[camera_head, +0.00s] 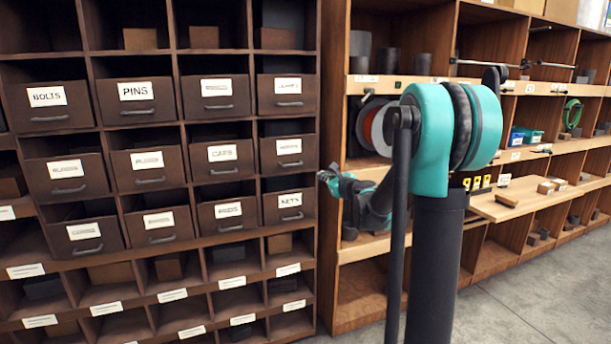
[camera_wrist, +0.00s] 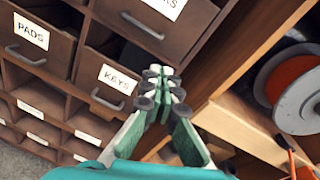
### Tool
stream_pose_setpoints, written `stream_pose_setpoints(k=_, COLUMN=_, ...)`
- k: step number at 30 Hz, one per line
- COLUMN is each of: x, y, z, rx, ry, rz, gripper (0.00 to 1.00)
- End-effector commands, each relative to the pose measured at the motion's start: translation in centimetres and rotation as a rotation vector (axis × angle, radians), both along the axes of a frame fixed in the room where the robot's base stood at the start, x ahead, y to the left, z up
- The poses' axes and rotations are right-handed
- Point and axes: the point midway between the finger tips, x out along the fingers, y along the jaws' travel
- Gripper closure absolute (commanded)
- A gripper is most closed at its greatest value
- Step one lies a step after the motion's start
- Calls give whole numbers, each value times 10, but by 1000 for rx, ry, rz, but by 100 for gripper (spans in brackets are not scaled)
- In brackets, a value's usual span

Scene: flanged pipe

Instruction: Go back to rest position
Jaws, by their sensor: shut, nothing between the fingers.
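My gripper (camera_wrist: 160,80) is shut and empty in the wrist view, with its fingertips together. It points toward the drawer cabinet, around the drawer labelled KEYS (camera_wrist: 108,76); I cannot tell how far apart they are. In the head view my gripper (camera_head: 325,178) shows small and side-on, left of my teal and black arm, in front of the edge between the drawer cabinet (camera_head: 328,250) and the open shelving. My arm hides part of the shelving behind it.
The open shelves hold reels (camera_head: 376,125), blue bins (camera_head: 525,137) and a green coil (camera_head: 572,114). A wooden board (camera_head: 500,207) juts from the shelving. Concrete floor (camera_head: 540,295) lies clear at right.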

Motion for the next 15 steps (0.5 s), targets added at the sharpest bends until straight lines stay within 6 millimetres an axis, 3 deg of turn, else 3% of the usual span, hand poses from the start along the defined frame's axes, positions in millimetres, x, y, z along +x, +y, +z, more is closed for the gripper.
stream_pose_setpoints(k=3, x=-66, y=24, z=-28, rx=-406, ry=-53, rz=147, gripper=100)
stream_pose_setpoints(k=7, x=-142, y=36, z=-75, rx=-867, ry=-111, rz=353, gripper=100)
stream_pose_setpoints(k=11, x=-217, y=30, z=-126, rx=-1268, ry=-157, rz=581, gripper=100)
stream_pose_setpoints(k=15, x=-295, y=6, z=-179, rx=-1635, ry=-191, rz=853, gripper=100)
